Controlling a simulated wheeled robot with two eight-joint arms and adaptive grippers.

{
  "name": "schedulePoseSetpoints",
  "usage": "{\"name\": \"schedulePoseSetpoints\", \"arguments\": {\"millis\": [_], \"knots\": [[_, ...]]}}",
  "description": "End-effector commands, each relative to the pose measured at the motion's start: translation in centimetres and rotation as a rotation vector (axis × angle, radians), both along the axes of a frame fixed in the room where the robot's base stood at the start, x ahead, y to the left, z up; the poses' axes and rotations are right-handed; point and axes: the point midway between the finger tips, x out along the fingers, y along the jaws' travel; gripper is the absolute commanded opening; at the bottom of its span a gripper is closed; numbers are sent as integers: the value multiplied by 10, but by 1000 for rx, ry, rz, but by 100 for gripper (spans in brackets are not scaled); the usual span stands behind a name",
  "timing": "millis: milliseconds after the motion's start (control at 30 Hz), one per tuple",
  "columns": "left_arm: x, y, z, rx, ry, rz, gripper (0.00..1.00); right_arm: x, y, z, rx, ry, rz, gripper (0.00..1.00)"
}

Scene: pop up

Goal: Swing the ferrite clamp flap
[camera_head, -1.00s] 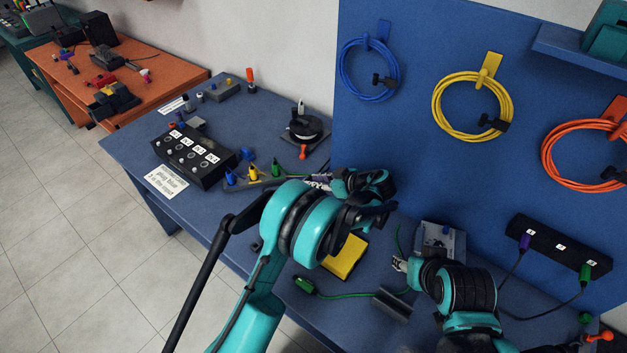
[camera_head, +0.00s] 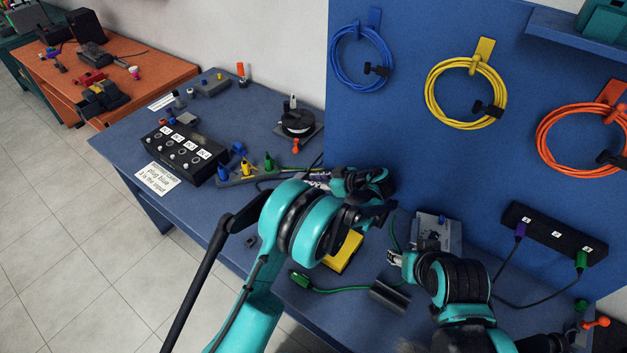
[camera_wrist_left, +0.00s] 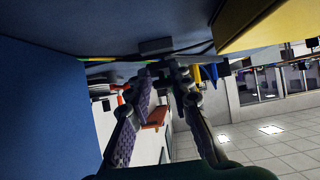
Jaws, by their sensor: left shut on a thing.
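A dark grey, trough-like cylinder (camera_head: 390,297), which looks like the ferrite clamp, lies on the blue table by the end of the green cable (camera_head: 338,290); its flap cannot be made out. My left gripper (camera_head: 318,177) is at the back of the table by the panel, apart from that cylinder, its tips shut on a small dark thing that I cannot identify. In the left wrist view the fingertips (camera_wrist_left: 168,72) come together near a thin black cable and a dark block (camera_wrist_left: 155,46). My right gripper (camera_head: 395,258) hovers left of a grey box (camera_head: 437,230); its jaw opening is unclear.
A yellow block (camera_head: 343,252) lies partly behind my left arm. A black socket box (camera_head: 185,155), a strip with coloured plugs (camera_head: 246,172) and a reel (camera_head: 298,122) stand at left. The blue panel (camera_head: 420,150) with hung cables rises behind.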

Motion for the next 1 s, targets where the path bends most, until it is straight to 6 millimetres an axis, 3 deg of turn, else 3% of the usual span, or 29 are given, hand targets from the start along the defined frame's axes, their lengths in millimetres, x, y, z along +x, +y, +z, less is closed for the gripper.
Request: {"name": "schedulePoseSetpoints", "arguments": {"millis": [267, 600, 1000], "knots": [[-4, -8, -15, 0, 0, -1, 0, 0, 0, -13, 0, 0, 0, 45], [-5, -8, -15, 1, -1, 0, 0, 0, 0, -13, 0, 0, 0, 45], [-10, -16, -29, 1, -1, 0, 0, 0, 0, -25, 0, 0, 0, 45]]}}
